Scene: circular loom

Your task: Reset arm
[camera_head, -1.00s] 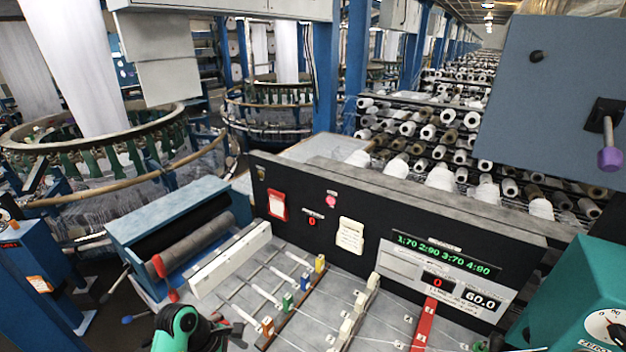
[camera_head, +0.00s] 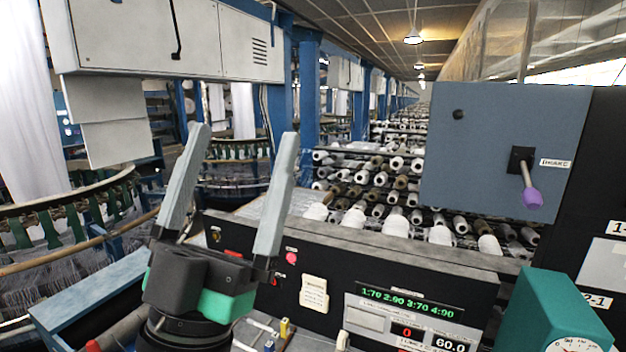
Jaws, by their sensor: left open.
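My left gripper (camera_head: 238,140) stands upright in the lower left of the head view, in front of the control panel. Its two long grey fingers are spread wide apart and point up. Nothing is between them. Its black and green wrist shows below. My right gripper is not seen in this view.
The black control panel (camera_head: 405,262) with a green readout runs behind the gripper. A blue-grey box (camera_head: 480,150) with a purple-knobbed lever (camera_head: 531,197) is at upper right. A teal box (camera_head: 556,318) sits at lower right. Racks of white spools (camera_head: 380,180) stand behind.

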